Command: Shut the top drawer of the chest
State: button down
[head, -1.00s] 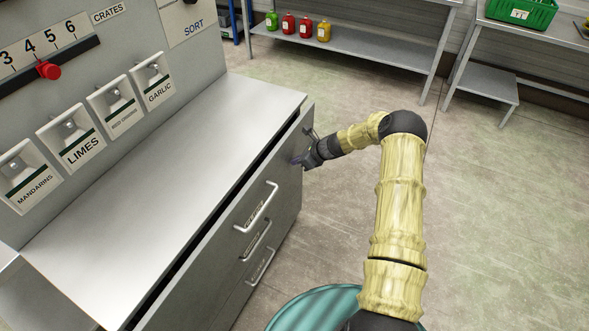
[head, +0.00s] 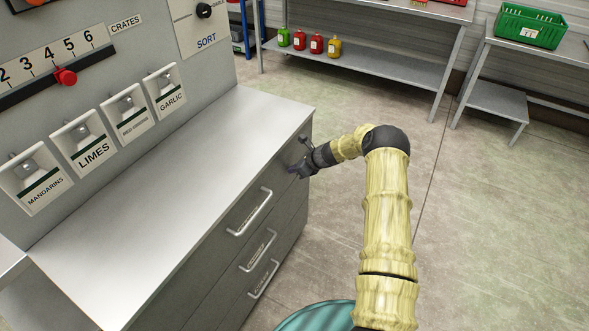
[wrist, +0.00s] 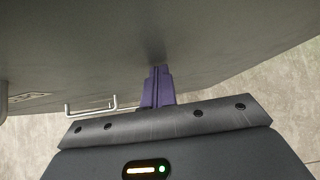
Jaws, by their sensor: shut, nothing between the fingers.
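The grey chest (head: 200,165) stands at the left in the head view, with three handled drawers on its front. The top drawer (head: 272,172) now sits flush under the worktop, with no dark gap visible along its upper edge. Its bar handle (head: 250,212) is left of my gripper. My gripper (head: 296,168) is shut and empty, its fingertips at the right end of the top drawer's front. In the wrist view the purple fingers (wrist: 158,88) are together and point at the grey front, seemingly touching it. A handle (wrist: 92,106) shows at left there.
Two lower drawers (head: 258,250) look shut. A panel with labelled dispensers (head: 85,140) and a red slider knob (head: 66,76) rises behind the worktop. Shelves with coloured bottles (head: 316,43) and a green crate (head: 530,26) stand at the back. The floor to the right is clear.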

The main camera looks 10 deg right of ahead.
jog(key=s+d+f+v, duration=0.1)
jog(key=f+v, duration=0.1)
jog(key=v, duration=1)
jog(key=shift+s+d+r, duration=0.2)
jog(key=shift+d+r, duration=0.1)
jog(key=shift+d, duration=0.15)
